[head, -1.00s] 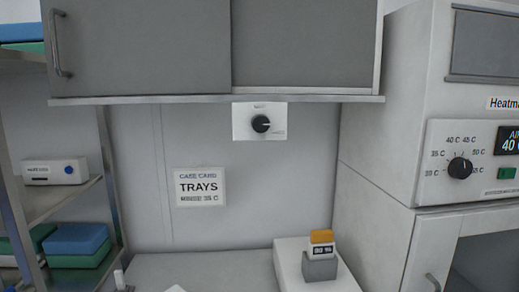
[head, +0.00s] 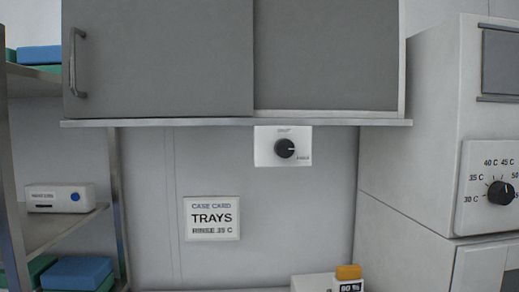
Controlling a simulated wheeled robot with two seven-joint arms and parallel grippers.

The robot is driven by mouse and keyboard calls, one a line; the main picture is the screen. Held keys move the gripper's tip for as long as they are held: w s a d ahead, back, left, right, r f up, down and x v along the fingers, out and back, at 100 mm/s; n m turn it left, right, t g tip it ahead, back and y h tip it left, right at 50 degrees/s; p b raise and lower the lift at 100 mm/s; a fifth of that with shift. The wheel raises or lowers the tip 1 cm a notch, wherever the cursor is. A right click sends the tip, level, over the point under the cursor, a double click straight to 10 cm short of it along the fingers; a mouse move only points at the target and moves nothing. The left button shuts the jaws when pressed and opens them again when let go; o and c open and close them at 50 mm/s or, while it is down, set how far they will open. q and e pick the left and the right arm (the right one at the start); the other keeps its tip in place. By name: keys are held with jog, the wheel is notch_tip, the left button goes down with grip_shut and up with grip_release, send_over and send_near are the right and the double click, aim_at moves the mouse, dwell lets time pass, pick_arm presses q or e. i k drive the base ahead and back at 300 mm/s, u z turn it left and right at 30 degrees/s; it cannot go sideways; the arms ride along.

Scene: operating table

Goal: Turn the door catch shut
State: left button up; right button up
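A black round knob (head: 285,148) sits on a white plate (head: 262,158) just under the wall cabinet. Its pale pointer mark faces right, towards a small label too blurred to read for certain. I cannot tell whether this knob is the door catch. The grey cabinet door (head: 160,60) with a vertical bar handle (head: 76,62) covers the left part of the cabinet, and a second grey panel (head: 325,55) covers the right part. Neither of my grippers is in view.
A case card (head: 212,218) on the wall reads "TRAYS RINSE 35 C". The warming cabinet (head: 410,170) with a temperature dial (head: 500,193) stands at right. An open shelf (head: 60,228) is at left. An orange-topped item (head: 348,272) shows low down.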

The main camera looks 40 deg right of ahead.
aim_at(284, 148)
jog(key=i, duration=0.4)
jog(key=z, duration=0.9)
